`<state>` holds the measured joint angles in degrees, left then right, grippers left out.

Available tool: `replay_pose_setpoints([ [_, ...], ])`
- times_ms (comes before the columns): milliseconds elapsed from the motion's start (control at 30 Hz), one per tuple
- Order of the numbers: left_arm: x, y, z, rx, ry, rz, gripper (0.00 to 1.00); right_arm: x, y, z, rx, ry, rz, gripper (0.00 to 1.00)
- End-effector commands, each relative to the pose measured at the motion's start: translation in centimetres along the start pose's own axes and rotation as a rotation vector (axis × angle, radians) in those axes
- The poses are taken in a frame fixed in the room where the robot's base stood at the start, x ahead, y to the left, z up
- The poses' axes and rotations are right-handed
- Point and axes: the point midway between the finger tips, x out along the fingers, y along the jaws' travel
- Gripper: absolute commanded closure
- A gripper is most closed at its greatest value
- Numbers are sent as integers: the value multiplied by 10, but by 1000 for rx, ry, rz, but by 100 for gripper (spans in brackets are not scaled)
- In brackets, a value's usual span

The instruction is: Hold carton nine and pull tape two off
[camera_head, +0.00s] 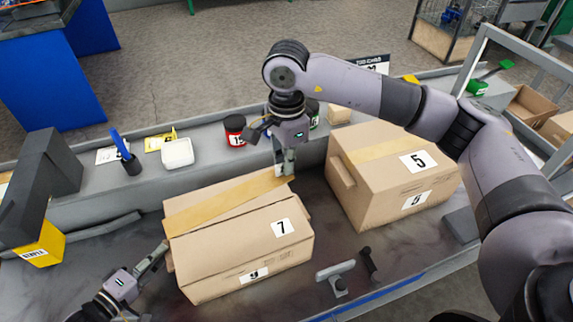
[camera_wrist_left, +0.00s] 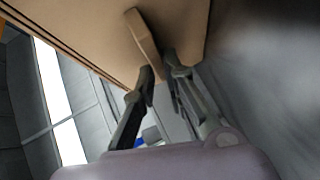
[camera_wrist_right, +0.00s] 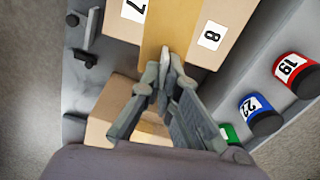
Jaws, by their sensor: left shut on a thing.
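A brown carton (camera_head: 240,245) lies left of centre in the head view, with a 9 on its front and a 7 on its top. A tan tape strip (camera_head: 222,202) runs along its top. My left gripper (camera_head: 163,250) is at the carton's left end. The left wrist view shows its fingers (camera_wrist_left: 158,75) shut on a cardboard tab (camera_wrist_left: 144,40) that sticks out from the carton. My right gripper (camera_head: 285,168) points down at the tape's right end. In the right wrist view its fingers (camera_wrist_right: 164,62) are close together over the tape (camera_wrist_right: 169,25); their grip is unclear.
A second carton (camera_head: 365,205) labelled 5 stands to the right. Behind are a red jar (camera_head: 235,130), a white tub (camera_head: 177,153) and a pen cup (camera_head: 131,165). A grey and black tool (camera_head: 337,275) is in front. A black and yellow block (camera_head: 40,245) is at left.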

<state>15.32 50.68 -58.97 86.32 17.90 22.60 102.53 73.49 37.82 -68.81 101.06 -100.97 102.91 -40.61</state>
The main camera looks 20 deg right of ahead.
Motion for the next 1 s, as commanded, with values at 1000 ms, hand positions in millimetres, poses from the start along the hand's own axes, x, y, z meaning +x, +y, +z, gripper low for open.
replay_pose_setpoints([
  [1000,0,0,0,1,0,1,100,-42,0,0,0,0,-1,100],
])
